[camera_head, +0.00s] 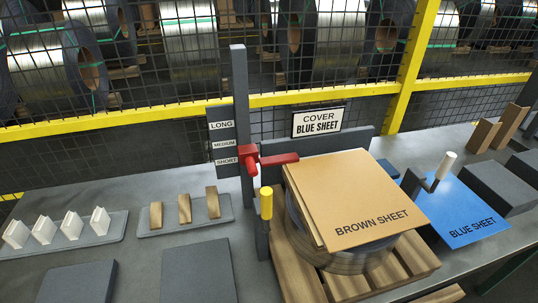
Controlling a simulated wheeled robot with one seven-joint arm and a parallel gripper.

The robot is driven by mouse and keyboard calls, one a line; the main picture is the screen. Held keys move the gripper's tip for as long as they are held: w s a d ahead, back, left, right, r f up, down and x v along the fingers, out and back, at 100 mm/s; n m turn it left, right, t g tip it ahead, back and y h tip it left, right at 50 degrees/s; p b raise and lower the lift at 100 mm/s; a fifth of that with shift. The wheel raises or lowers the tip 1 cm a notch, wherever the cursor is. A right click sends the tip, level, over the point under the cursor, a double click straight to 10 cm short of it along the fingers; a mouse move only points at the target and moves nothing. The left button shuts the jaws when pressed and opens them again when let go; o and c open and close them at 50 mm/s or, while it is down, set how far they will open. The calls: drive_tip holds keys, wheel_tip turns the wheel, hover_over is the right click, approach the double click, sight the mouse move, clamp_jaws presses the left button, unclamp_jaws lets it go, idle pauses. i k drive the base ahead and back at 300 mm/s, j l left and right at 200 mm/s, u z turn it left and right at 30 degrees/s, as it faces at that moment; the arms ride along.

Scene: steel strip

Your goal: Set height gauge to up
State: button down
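A tall grey post (241,110) stands upright behind the coil. A grey plate beside it carries the labels LONG (222,125), MEDIUM (222,144) and SHORT (225,161), from top to bottom. A red slider (249,161) sits on the post at about the SHORT label, and a red arm (279,159) reaches right from it towards the brown sheet. A yellow-topped handle (266,203) stands upright on a dark post in front of it. My gripper is not in view.
A brown sheet (350,195) lies on a coil over a wooden pallet (300,275). A blue sheet (470,212) lies to the right, near a white-topped handle (446,164). Wooden wedges (184,208) and white clips (71,224) stand left. A yellow-framed mesh fence (330,95) runs behind.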

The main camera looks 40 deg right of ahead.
sight(248, 154)
drive_tip(key=k+z, duration=0.35)
drive_tip(key=k+l+z, duration=0.1)
drive_tip(key=k+z, duration=0.25)
drive_tip(key=i, duration=0.1)
